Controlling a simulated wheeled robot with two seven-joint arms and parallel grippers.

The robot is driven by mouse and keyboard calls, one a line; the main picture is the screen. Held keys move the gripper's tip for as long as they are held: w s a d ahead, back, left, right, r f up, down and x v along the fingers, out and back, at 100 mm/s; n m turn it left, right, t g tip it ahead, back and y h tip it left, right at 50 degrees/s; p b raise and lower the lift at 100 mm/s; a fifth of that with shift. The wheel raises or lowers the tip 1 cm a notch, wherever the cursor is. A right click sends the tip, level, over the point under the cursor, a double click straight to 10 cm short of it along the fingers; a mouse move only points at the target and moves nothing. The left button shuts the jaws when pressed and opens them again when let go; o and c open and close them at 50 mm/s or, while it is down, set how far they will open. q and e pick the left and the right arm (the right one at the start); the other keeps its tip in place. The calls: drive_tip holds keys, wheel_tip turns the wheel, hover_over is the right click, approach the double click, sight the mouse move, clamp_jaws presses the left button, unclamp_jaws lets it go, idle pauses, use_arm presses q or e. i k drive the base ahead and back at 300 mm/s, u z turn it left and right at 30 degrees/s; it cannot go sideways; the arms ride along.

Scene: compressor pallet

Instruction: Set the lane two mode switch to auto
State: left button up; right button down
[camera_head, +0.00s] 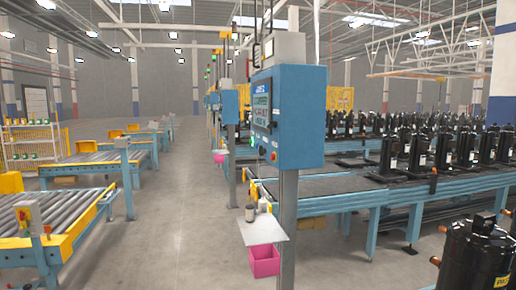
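A blue control box (300,118) stands on a grey post (288,225) near the middle of the view. Its left face carries a lit screen (261,103) and, low down, a small red button (274,156). A second, smaller blue box (230,107) stands farther back on its own post. I cannot make out which control is the lane two mode switch, or its setting. Neither of my grippers is in view.
Roller conveyors (62,218) with yellow ends lie at the left. Black compressors (480,255) stand at the right, several on blue-framed conveyors. A small shelf (268,229) and pink bin (264,261) sit by the post. The grey floor (180,200) between is clear.

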sight(262, 150)
drive_tip(key=i, duration=2.1)
drive_tip(key=u, duration=0.45)
